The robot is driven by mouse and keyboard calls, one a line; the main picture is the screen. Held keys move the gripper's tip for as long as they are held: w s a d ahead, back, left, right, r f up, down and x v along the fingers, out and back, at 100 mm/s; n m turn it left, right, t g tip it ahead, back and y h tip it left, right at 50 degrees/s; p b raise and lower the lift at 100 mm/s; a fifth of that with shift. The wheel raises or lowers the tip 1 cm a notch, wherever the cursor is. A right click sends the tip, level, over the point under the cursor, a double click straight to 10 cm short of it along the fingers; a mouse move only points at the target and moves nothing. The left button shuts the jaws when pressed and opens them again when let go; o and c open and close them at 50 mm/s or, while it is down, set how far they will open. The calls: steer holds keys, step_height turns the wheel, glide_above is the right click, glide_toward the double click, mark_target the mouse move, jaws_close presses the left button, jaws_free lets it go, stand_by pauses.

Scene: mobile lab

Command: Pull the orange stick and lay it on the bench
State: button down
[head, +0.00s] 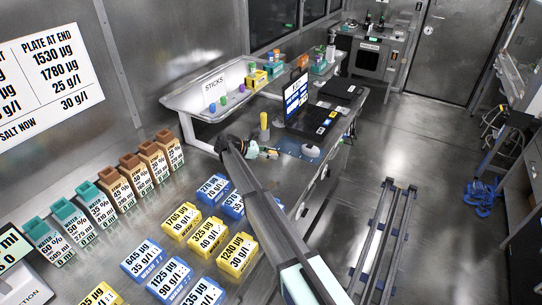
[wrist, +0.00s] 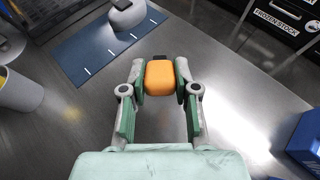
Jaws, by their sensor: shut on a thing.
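The orange stick (wrist: 160,83) shows in the wrist view as a short rounded orange block with a small dark part at its far end. It sits between the two fingertips of my gripper (wrist: 160,80), which is shut on it. The grey metal bench (wrist: 85,108) is below and around it; I cannot tell whether the stick touches the bench. In the head view my gripper (head: 264,152) is over the bench, on the near side of the blue mat. The stick is too small to make out clearly there.
The blue mat (wrist: 75,52) with white marks carries a white rounded device (wrist: 127,16). A yellow cylinder (head: 264,121) stands behind my gripper. A screen (head: 296,95) stands at the back. Blue and yellow labelled boxes (head: 181,222) fill the near bench.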

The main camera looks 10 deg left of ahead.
mark_target(271, 171)
steer(key=shift+f+b, duration=1.75)
steer(key=shift+f, duration=1.95)
steer(key=c, duration=0.8)
jaws_free()
steer(key=shift+a, duration=0.1)
steer(key=v, duration=1.2)
